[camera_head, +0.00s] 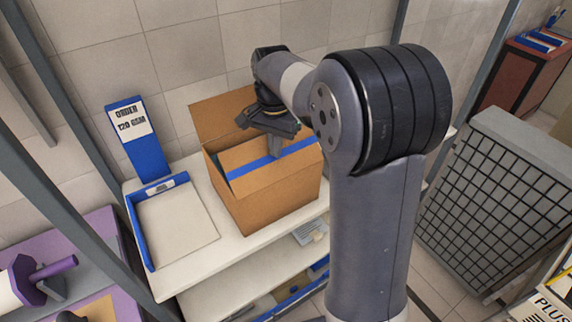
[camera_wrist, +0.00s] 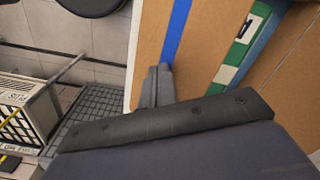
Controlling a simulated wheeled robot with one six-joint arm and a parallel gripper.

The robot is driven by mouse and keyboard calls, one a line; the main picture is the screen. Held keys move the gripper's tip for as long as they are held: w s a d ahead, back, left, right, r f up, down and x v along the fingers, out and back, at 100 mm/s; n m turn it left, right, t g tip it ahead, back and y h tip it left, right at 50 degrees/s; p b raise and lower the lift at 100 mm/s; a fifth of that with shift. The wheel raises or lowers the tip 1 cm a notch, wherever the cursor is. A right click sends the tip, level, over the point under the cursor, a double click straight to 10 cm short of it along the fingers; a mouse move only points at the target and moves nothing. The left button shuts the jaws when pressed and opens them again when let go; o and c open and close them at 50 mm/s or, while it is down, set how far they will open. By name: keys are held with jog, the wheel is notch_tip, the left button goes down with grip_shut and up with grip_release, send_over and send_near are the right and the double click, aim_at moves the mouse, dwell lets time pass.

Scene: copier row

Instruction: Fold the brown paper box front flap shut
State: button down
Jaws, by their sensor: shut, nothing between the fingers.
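The brown paper box (camera_head: 283,197) stands on a white shelf in the head view, with a tall back flap (camera_head: 218,116) upright. Its front flap carries a blue stripe (camera_head: 250,167) and appears raised in front of the opening; its exact tilt is hard to tell. A dark gap shows at the box's left side. My gripper (camera_head: 276,150) is shut and empty, pointing down at the flap.
A white tray with blue edges (camera_head: 178,226) and a blue order sign (camera_head: 138,135) stand left of the box. A green and white item (camera_wrist: 238,52) shows inside the opening. A wall is close behind. A grey grid-front unit (camera_head: 490,200) stands at right.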

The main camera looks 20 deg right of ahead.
jog(key=shift+w+a+f+b, duration=0.1)
jog(key=shift+w+f+b, duration=0.2)
jog(key=shift+f, duration=0.5)
jog(key=shift+w+a+f+b, duration=0.15)
jog(key=shift+f+b, duration=0.3)
jog(key=shift+f, duration=0.4)
jog(key=shift+w+d+f+b, duration=0.1)
jog(key=shift+w+f+b, duration=0.2)
jog(key=shift+f, duration=0.5)
notch_tip(320, 180, up, 9)
jog(key=p, duration=0.8)
jog(key=shift+f, duration=0.1)
notch_tip(320, 180, down, 9)
jog(key=b, duration=0.8)
jog(key=shift+r, duration=0.2)
